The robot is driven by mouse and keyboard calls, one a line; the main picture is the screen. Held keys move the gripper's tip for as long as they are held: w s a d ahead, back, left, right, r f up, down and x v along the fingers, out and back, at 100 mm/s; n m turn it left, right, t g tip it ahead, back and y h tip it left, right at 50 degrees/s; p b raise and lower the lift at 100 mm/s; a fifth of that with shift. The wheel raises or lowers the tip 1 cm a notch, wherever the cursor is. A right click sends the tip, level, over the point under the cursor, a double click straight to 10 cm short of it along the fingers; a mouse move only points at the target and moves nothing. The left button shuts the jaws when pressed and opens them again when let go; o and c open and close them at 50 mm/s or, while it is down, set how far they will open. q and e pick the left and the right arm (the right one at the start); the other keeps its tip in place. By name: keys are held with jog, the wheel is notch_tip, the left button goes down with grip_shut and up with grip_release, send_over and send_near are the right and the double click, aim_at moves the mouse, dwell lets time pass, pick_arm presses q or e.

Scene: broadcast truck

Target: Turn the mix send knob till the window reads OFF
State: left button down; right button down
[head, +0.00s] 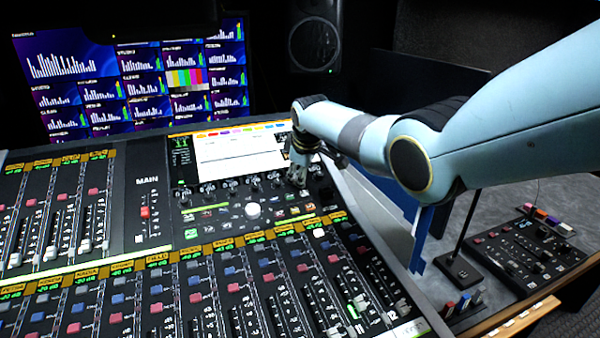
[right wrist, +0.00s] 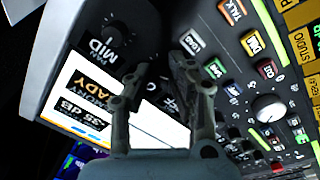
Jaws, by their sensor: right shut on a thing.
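My right gripper (head: 298,172) reaches down to the row of small dark knobs below the mixer's screen (head: 240,154). In the right wrist view its two fingers (right wrist: 157,68) are closed on a dark knob at the panel, mostly hidden between and behind them. I cannot read that knob's label. The screen shows upside down or tilted in the right wrist view (right wrist: 78,83), partly covered by a finger; I make out "ADY" and "35 dB" on it. A knob marked MID (right wrist: 117,36) stands beside the gripper. My left gripper is out of view.
A large white knob (head: 252,210) stands left of and below my right gripper, among coloured buttons. Fader strips (head: 200,290) fill the console front. A small control box (head: 522,250) and a thin stand (head: 458,268) are at right. Monitors (head: 140,85) are behind.

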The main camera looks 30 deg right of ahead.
jog(key=shift+a+f+n, duration=0.1)
jog(key=shift+n, duration=0.4)
jog(key=c, duration=1.5)
grip_release()
jog(key=v, duration=1.2)
